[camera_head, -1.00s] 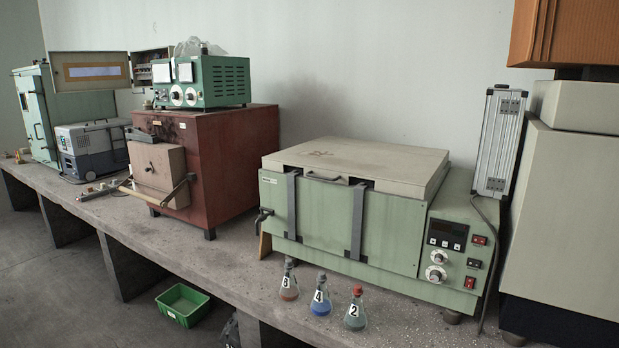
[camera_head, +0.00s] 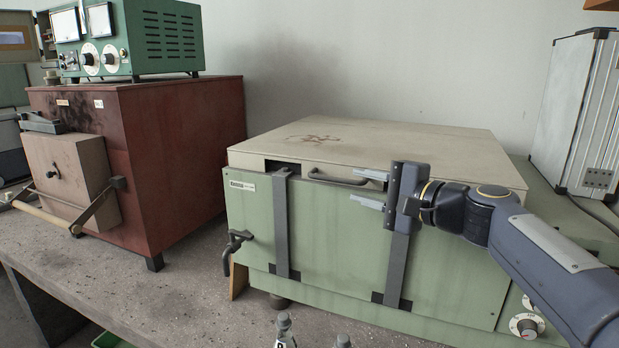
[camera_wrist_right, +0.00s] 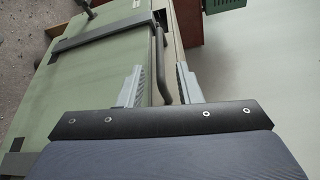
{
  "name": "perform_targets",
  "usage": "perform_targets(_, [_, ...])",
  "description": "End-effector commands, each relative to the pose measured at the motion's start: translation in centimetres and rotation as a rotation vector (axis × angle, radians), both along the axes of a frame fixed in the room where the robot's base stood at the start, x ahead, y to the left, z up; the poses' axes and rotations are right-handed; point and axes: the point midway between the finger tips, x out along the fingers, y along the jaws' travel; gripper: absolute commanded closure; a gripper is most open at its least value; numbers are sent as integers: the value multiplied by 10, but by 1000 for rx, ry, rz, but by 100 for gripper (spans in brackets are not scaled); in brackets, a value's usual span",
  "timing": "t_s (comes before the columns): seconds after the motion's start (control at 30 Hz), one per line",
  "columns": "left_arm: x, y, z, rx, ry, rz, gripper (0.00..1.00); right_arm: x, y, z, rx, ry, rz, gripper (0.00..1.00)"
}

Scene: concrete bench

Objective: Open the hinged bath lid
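The bath is a green box (camera_head: 340,230) with a flat beige lid (camera_head: 400,139), which lies closed on top. A dark bar handle (camera_head: 338,180) sits along the lid's front edge; it also shows in the right wrist view (camera_wrist_right: 159,58). My right gripper (camera_head: 358,188) comes in from the right at the bath's front, its fingers pointing left toward the handle's right end. In the right wrist view the gripper (camera_wrist_right: 160,70) is open, with the handle showing between its two separated fingers. Contact cannot be told. My left gripper is in neither view.
Flask tops (camera_head: 283,328) stand in front of the bath at the bottom edge. A red-brown furnace (camera_head: 190,170) with a green instrument (camera_head: 165,40) on it is at left. A silver case (camera_head: 580,110) stands at right. The wall behind the lid is bare.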

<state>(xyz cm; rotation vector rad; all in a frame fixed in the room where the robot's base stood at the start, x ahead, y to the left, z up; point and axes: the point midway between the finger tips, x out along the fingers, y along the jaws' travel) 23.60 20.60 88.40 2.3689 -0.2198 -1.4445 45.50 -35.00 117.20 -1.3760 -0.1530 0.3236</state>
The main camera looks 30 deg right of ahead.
Motion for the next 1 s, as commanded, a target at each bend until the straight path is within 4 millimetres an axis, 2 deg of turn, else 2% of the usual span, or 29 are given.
perform_targets(0.4, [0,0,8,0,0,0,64,58,20,-5,0,3,2,68])
perform_targets(0.57, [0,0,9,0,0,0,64,67,23,-6,-1,1,1,68])
perform_targets(0.8, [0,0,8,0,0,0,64,69,24,-6,-1,1,1,68])
perform_targets(0.83, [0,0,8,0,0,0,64,68,24,-6,-1,1,1,70])
perform_targets(1.0, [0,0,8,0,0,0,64,68,24,-6,-2,2,2,92])
